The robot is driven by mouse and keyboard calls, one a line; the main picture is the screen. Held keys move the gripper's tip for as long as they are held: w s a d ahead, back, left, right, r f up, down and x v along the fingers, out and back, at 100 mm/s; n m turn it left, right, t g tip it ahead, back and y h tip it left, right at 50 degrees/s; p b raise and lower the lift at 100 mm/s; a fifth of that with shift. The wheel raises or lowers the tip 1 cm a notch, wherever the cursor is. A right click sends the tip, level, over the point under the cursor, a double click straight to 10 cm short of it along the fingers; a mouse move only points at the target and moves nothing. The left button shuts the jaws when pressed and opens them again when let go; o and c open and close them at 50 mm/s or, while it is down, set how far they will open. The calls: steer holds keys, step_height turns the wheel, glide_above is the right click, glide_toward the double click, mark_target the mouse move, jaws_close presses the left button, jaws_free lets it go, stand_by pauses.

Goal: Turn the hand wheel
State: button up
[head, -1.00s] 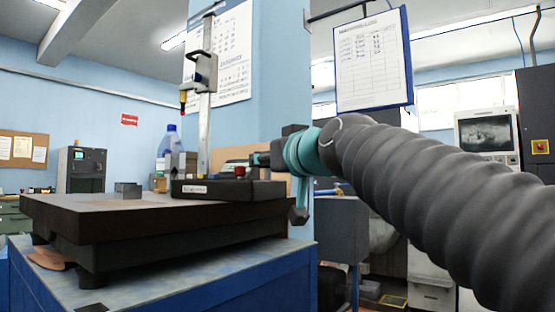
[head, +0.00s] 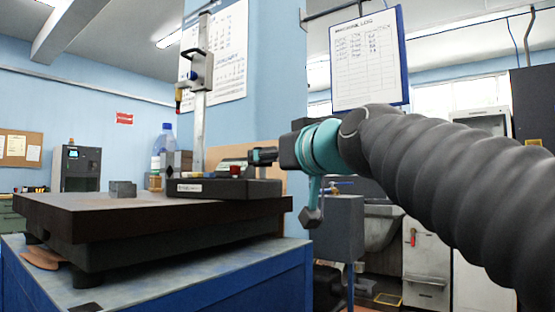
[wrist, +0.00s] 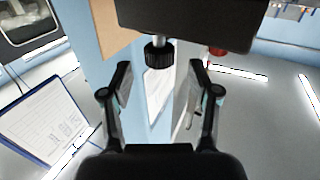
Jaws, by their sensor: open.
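The hand wheel, a small black knurled knob (wrist: 158,54) on a short pale shaft, shows in the wrist view below the dark base block (wrist: 195,22) of the gauge. In the head view I cannot make it out clearly. My gripper (wrist: 160,72) is open. Its two fingers stand apart on either side of the knob's line, with the knob centred just beyond the fingertips and no contact visible. In the head view my gripper (head: 262,155) is beside the right end of the gauge base (head: 215,190), which sits on the dark plate.
The dark surface plate (head: 105,218) rests on a blue bench (head: 200,295). The gauge's tall column (head: 200,110) rises behind the base. A small grey block (head: 123,189) and a bottle (head: 164,145) are on the left. A clipboard (head: 368,60) hangs above my arm.

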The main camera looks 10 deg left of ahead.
steer(key=v, duration=0.7)
steer(key=shift+s+d, duration=0.2)
steer(key=shift+s, duration=0.05)
